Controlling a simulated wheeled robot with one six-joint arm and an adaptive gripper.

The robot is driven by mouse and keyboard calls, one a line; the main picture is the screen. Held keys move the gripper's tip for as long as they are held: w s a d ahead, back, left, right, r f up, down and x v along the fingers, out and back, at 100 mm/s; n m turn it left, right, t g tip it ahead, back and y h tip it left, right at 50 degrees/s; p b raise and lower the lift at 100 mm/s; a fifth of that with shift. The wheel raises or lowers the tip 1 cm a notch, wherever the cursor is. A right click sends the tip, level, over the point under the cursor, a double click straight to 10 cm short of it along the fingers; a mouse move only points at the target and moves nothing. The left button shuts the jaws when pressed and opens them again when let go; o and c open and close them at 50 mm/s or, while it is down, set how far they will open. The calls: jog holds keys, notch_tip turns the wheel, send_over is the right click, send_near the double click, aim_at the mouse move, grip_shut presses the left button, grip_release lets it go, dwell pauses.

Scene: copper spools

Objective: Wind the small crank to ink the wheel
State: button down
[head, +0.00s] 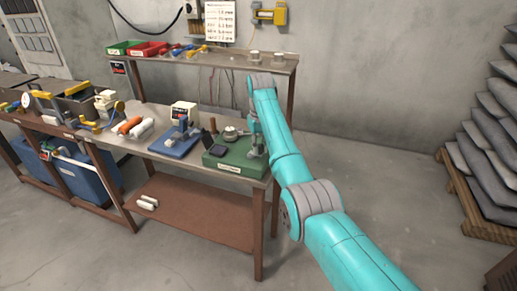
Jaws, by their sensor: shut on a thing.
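A green board (225,162) with a label on its front lies at the right end of the workbench. A round grey wheel-like part (231,133) stands on it, with a small dark pad (218,152) in front. My teal arm reaches down from the right, and my gripper (257,147) is low over the right end of the board. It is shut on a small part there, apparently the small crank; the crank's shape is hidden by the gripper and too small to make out.
A blue board (177,142) with a white-topped device (183,113) stands to the left. White and orange rolls (130,125) lie farther left. A shelf (200,63) with bins and two small spools runs above the bench. Open floor lies to the right, before a pallet of grey slabs (485,160).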

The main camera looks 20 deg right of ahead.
jog(key=n, duration=0.2)
jog(key=w+n, duration=0.1)
jog(key=n, duration=0.3)
jog(key=shift+w+d, duration=0.35)
jog(key=shift+w, duration=0.05)
jog(key=shift+w+a+n, duration=0.1)
jog(key=shift+w+n, duration=0.15)
jog(key=shift+n, duration=0.7)
jog(key=shift+w+d+n, duration=0.1)
jog(key=shift+w+n, duration=0.15)
jog(key=shift+n, duration=0.65)
jog(key=shift+w+a+n, duration=0.1)
jog(key=shift+w+n, duration=0.15)
jog(key=shift+n, duration=0.7)
jog(key=c, duration=1)
grip_release()
notch_tip(320, 180, up, 12)
